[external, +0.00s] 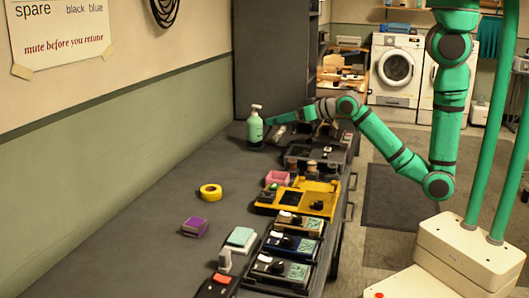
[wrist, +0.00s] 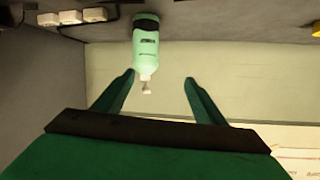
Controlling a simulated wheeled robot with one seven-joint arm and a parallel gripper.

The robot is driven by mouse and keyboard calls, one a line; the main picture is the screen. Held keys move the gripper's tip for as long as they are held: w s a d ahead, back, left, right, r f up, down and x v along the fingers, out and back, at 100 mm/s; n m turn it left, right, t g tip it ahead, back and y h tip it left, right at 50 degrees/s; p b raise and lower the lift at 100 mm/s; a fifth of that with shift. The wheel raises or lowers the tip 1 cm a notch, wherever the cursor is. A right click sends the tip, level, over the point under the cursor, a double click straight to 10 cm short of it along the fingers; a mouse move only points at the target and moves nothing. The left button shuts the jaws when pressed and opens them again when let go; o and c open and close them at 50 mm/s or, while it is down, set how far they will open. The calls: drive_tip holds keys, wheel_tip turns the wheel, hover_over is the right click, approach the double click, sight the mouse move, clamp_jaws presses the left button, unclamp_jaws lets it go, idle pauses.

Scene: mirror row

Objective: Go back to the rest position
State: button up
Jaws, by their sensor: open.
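My gripper (wrist: 158,80) is open in the wrist view, with a dark green finger on each side and nothing held between them. A pale green spray bottle (wrist: 145,45) shows upside down in that view, beyond the fingertips and nearer the left one. In the external view my arm is stretched low over the far part of the bench, its gripper end (external: 277,119) just right of the bottle (external: 255,128). The bottle stands upright on the bench. I cannot tell whether the gripper touches it.
The long dark bench (external: 165,252) runs along the wall. A row of pedals and boxes, including a yellow board (external: 322,207), lines its right side. A yellow tape roll (external: 211,192) and a purple block (external: 195,227) lie nearer. A dark cabinet (external: 272,55) stands behind.

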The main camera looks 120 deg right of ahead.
drive_tip(key=w+a+f+t+y, duration=0.1)
drive_tip(key=w+a+t+y, duration=0.15)
drive_tip(key=a, duration=0.85)
drive_tip(key=w+a+f+t+y, duration=0.15)
drive_tip(key=a+t, duration=0.25)
drive_tip(key=a, duration=0.8)
drive_tip(key=s+a+f+n+y, duration=0.2)
drive_tip(key=s+a+n, duration=0.4)
drive_tip(key=s+a, duration=0.3)
drive_tip(key=s+a+f+n+y, duration=0.3)
drive_tip(key=s+a+n+y, duration=0.2)
drive_tip(key=s+a, duration=0.4)
drive_tip(key=shift+a+n, duration=0.15)
drive_tip(key=shift+n, duration=0.45)
